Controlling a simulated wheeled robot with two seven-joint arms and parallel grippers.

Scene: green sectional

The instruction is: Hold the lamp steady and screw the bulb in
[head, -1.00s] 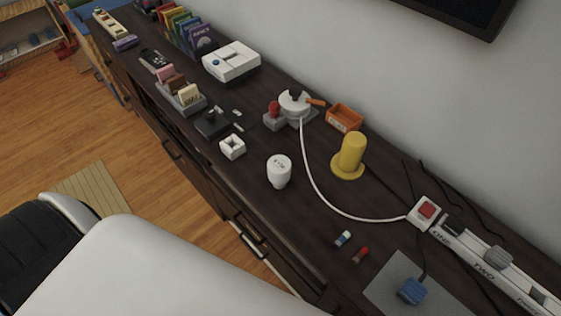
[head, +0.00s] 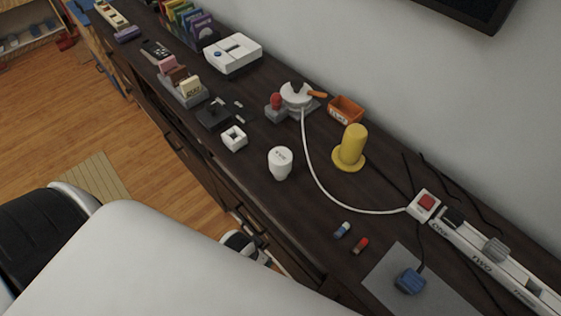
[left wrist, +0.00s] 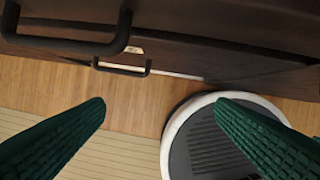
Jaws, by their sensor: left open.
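A white round lamp base (head: 297,95), as it appears, sits in a grey holder with a red knob and an orange lever on the dark counter. A white cord runs from it to a red switch box. A white rounded piece with small lettering (head: 280,163), possibly the bulb, stands nearer the counter's front edge, apart from the base. My left gripper (left wrist: 160,103) is open and empty in the left wrist view, its green fingers spread over the floor in front of the cabinet. The lamp and bulb are out of that view. My right gripper cannot be made out.
A yellow flanged post (head: 351,149), an orange bin (head: 346,109) and a white square block (head: 234,138) stand near the lamp. A power strip (head: 490,262) and grey mat (head: 400,262) lie right. Cabinet handles (left wrist: 122,69) jut out in the left wrist view.

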